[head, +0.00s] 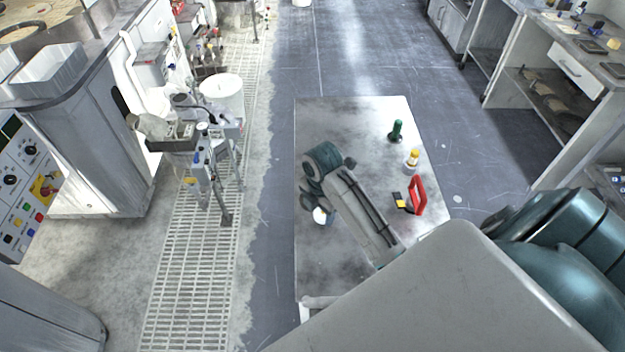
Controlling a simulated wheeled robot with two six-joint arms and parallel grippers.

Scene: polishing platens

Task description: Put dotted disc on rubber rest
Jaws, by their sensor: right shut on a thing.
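My right arm reaches over the grey metal table (340,118), and its wrist bends down near the table's left edge. My right gripper (318,206) points down there, mostly hidden by my own wrist and forearm. It is shut on a small white thing (320,216), of which only a part shows, with a bit of blue at its edge. I cannot make out dots on it, so I cannot tell whether it is the dotted disc. I cannot pick out the rubber rest in this view. My left gripper is not in view.
On the table's right side stand a green bottle (396,131), a yellow-topped bottle (411,160), a red frame (417,196) and a small black-and-yellow thing (402,203). The table's far left part is bare.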

